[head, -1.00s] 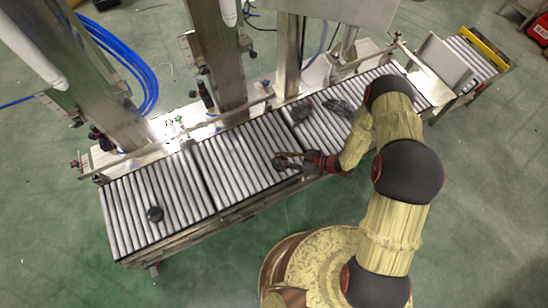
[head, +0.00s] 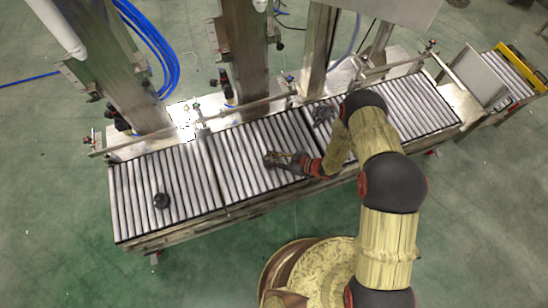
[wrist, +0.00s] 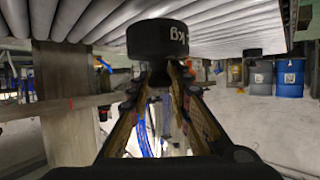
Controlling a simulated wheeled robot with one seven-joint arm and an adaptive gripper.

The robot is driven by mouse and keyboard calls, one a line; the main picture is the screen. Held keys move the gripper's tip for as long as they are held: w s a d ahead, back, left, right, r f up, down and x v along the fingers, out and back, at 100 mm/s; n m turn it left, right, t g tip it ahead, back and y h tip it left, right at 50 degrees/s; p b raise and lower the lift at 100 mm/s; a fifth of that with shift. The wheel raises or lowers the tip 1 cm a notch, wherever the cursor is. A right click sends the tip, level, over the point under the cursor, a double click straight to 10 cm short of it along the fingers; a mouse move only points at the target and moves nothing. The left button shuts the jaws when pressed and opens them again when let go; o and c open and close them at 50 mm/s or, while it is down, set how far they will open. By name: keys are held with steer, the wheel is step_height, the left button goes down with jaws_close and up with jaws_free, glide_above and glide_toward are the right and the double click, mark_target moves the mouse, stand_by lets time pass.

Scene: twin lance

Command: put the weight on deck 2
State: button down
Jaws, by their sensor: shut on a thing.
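The black weight (wrist: 162,38), with "kg" lettering on its side, is held between the tips of my gripper (wrist: 160,78) in the wrist view. In the head view my gripper (head: 290,160) is over the middle roller deck (head: 237,183), with the dark weight (head: 271,159) at its tip. My gripper is shut on this weight. I cannot tell whether its underside touches the rollers. No deck number is readable.
A second black weight (head: 161,200) stands on the left roller deck (head: 135,215). A dark grey patch or item (head: 322,114) is on the right roller deck (head: 412,110), unclear. Metal columns (head: 246,60) and a rail line the far side.

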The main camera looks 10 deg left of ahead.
steer(key=f, duration=0.1)
steer(key=f+b, duration=0.1)
steer(key=f, duration=0.1)
steer(key=shift+w+a+f, duration=0.1)
steer(key=shift+a+f, duration=0.05)
steer(key=shift+a, duration=0.05)
steer(key=c, duration=1.7)
jaws_free()
steer(key=shift+f, duration=0.1)
steer(key=shift+o, duration=0.3)
